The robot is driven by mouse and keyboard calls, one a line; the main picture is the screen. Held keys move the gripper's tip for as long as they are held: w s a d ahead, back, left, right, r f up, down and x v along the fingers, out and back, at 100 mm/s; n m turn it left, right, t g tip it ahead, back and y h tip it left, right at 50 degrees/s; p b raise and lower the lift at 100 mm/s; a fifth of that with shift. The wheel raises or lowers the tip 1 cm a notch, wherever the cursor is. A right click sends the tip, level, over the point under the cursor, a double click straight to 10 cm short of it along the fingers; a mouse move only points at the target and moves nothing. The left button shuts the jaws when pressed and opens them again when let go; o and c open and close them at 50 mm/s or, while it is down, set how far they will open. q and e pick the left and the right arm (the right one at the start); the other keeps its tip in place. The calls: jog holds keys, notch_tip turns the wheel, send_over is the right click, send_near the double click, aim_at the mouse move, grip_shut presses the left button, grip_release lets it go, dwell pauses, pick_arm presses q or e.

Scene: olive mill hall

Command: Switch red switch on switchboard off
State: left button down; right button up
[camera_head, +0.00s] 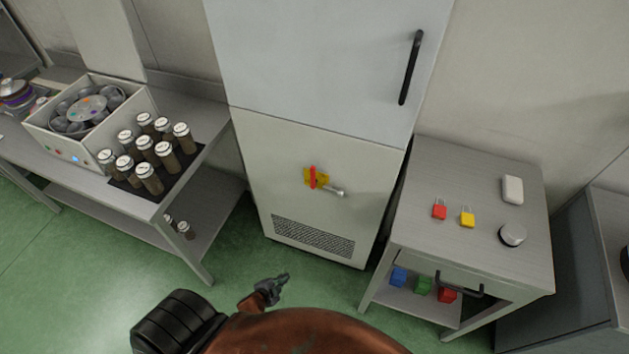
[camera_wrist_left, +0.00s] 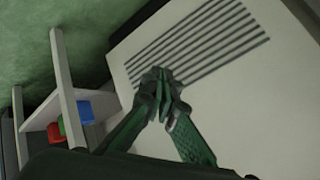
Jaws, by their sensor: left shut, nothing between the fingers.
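The switchboard is a tall pale cabinet (camera_head: 375,225) in the middle of the head view. Its red switch (camera_head: 313,178) stands upright on a yellow plate (camera_head: 324,179) on the lower front. My left gripper (camera_head: 272,287) is below and in front of the cabinet, apart from the switch. In the left wrist view its fingers (camera_wrist_left: 161,84) are shut and empty, with the cabinet's slotted vent (camera_wrist_left: 215,45) behind them. The switch does not show in the left wrist view. My right gripper is in neither view.
A metal handle (camera_head: 337,191) juts out beside the switch. A side table (camera_head: 475,180) with a red padlock (camera_head: 439,210) and a yellow padlock (camera_head: 467,218) stands right. A bench with several jars (camera_head: 148,178) stands left. Green floor (camera_head: 250,245) lies between.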

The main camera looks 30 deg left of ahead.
pick_arm(q)
jog(key=w+r+m+t, duration=0.2)
jog(key=w+r, duration=0.3)
jog(key=r, duration=0.4)
jog(key=w+r+m+t, duration=0.2)
jog(key=w+r, duration=0.4)
jog(key=r, duration=0.3)
jog(key=m+t+h, duration=0.2)
jog(key=m+t, duration=0.3)
jog(key=m, duration=0.2)
send_near(314, 181)
jog(key=d+r, duration=0.3)
jog(key=d, duration=0.2)
jog(key=w+a, duration=0.1)
jog(key=w, duration=0.1)
jog(key=w+a, duration=0.1)
jog(key=w, duration=0.2)
jog(key=w+a, duration=0.1)
jog(key=w, duration=0.2)
jog(key=shift+w+p, duration=0.15)
jog(key=shift+p, duration=0.25)
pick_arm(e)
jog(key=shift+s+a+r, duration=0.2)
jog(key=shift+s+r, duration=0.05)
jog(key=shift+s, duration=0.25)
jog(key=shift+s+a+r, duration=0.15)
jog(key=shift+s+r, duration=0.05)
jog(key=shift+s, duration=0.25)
